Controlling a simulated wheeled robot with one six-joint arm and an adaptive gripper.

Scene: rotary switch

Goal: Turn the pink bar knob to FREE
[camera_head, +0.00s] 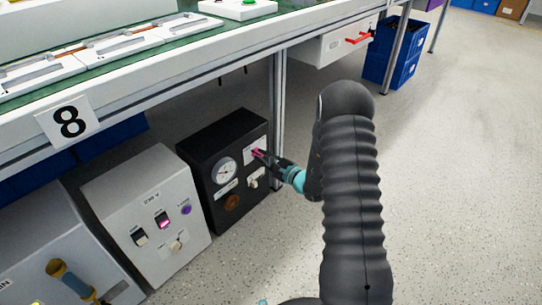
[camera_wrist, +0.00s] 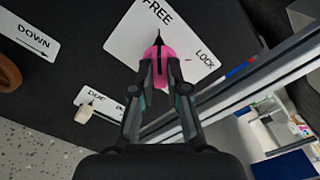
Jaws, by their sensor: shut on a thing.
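The pink bar knob (camera_wrist: 150,53) sits on a white label plate (camera_wrist: 190,40) on the face of the black box (camera_head: 240,130). The plate reads FREE at the top and LOCK at the right. The knob's dark pointer tip points up toward the word FREE in the wrist view. My gripper (camera_wrist: 160,70) is shut on the knob, one finger on each side, hiding part of it. In the head view the knob (camera_head: 257,153) is a small pink spot at the tip of my gripper (camera_head: 265,157).
The black box also bears a dial gauge (camera_head: 226,171), a brown round knob (camera_head: 232,202) and a pale switch (camera_head: 253,183). A DOWN label (camera_wrist: 30,38) lies left of the knob. A grey table leg (camera_head: 277,115) stands close by the box's right side. A grey box (camera_head: 150,215) stands left.

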